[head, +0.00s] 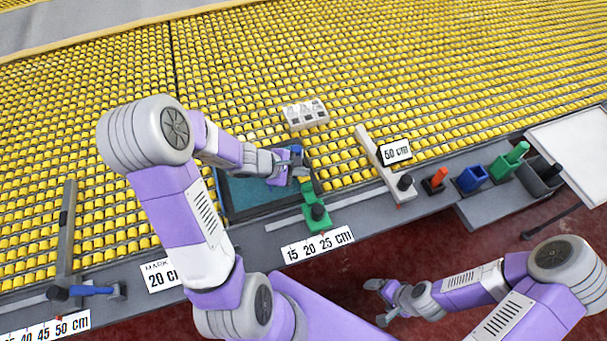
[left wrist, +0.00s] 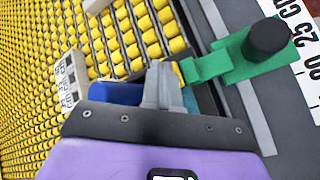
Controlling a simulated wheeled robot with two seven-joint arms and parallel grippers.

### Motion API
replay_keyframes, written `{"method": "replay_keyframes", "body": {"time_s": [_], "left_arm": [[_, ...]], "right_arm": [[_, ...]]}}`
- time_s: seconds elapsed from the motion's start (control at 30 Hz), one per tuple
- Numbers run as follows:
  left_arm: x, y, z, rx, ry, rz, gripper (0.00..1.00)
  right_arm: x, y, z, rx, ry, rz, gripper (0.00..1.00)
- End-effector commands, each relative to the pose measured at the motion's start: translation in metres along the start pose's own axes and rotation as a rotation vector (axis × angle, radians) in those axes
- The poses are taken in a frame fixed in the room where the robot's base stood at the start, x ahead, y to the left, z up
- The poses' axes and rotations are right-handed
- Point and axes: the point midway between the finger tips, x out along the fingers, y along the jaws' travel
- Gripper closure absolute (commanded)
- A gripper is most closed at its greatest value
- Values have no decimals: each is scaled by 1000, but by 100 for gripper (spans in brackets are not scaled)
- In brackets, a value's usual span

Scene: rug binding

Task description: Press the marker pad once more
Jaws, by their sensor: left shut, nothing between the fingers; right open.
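A dark-framed tray with a teal surface (head: 252,196) is set into the roller table at the middle left. A green slider with a dark knob (head: 317,213) sits at its right front corner, and it also shows in the left wrist view (left wrist: 267,40). My left gripper (head: 299,172) is shut and empty over the tray's right side, close to the slider's green arm. A blue part (left wrist: 115,93) shows beside its fingers in the left wrist view. Which part is the marker pad, and whether the fingers touch anything, I cannot tell. My right gripper (head: 380,302) is open and empty over the red floor.
A white block with small squares (head: 305,114) lies on the yellow rollers behind the tray. A pale stop with a "50 cm" sign (head: 395,152) stands to the right. Red, blue and green holders (head: 472,179) line the right edge. A blue-handled part (head: 90,290) lies front left.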

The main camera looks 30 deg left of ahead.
Motion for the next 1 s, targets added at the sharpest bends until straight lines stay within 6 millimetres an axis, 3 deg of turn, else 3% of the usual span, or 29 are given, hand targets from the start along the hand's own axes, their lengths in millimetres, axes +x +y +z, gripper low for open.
{"method": "replay_keyframes", "body": {"time_s": [0.53, 1.0], "left_arm": [[5, -4, -4, 0, 1, -1, 100], [0, 0, 0, 0, 2, -1, 100]], "right_arm": [[7, 3, 0, 0, 0, 0, 8], [1, 0, 0, 0, 0, 0, 8]]}}
